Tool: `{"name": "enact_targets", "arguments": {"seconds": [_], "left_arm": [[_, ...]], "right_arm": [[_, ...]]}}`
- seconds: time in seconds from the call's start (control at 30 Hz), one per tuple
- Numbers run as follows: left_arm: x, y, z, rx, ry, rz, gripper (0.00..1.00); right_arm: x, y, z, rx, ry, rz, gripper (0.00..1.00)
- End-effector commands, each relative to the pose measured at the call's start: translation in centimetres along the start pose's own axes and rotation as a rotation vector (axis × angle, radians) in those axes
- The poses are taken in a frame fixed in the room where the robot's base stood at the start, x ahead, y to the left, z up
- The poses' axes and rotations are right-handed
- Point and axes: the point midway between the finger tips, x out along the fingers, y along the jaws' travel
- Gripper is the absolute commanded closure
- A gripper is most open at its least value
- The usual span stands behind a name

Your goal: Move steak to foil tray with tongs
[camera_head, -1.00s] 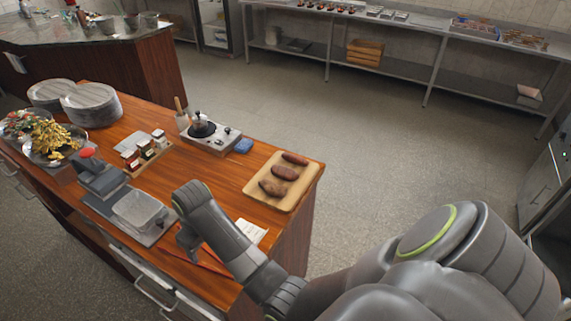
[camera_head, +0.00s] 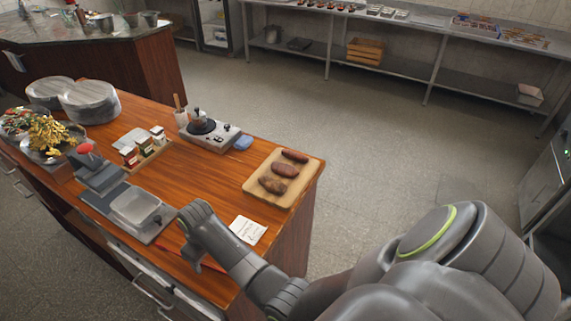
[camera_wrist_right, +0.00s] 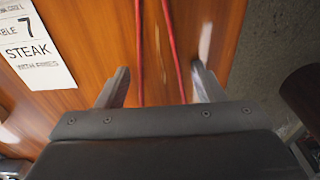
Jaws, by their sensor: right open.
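Three brown pieces of meat lie on a wooden board (camera_head: 252,187) at the counter's right end; the middle and front ones look like steaks (camera_head: 272,184), and the back one is slimmer. The foil tray (camera_head: 135,209) sits on a dark flat plate at the counter's front edge. The red tongs (camera_head: 206,264) lie on the wood below my right gripper (camera_head: 192,257). In the right wrist view, the red arms of the tongs (camera_wrist_right: 176,45) run between my open right fingers (camera_wrist_right: 160,88), apart from both. My left gripper is out of view.
A paper ticket (camera_head: 247,230), reading "STEAK" in the wrist view (camera_wrist_right: 25,48), lies beside the tongs. A small burner (camera_head: 210,132), spice jars (camera_head: 145,148), a red-topped device (camera_head: 93,165) and round lids (camera_head: 90,103) stand farther back. The counter's middle is clear.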

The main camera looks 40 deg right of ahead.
Motion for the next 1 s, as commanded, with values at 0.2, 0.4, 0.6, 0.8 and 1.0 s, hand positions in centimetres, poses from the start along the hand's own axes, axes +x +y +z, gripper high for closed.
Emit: {"name": "enact_targets", "arguments": {"seconds": [0.2, 0.4, 0.6, 0.8, 1.0], "left_arm": [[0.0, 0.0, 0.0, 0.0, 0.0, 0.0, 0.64], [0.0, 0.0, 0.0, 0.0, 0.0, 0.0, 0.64], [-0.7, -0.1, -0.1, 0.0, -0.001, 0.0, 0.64], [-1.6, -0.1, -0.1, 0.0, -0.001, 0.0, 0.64], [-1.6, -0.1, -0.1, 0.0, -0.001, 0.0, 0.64]], "right_arm": [[0.0, 0.0, 0.0, 0.0, 0.0, 0.0, 0.59], [0.0, 0.0, 0.0, 0.0, 0.0, 0.0, 0.7], [-1.0, 0.0, -0.1, 0.0, 0.001, 0.0, 0.7], [-3.6, 0.0, -0.5, 0.0, 0.003, 0.001, 0.7], [-6.7, 0.0, -0.8, -0.001, 0.005, 0.001, 0.7]]}}
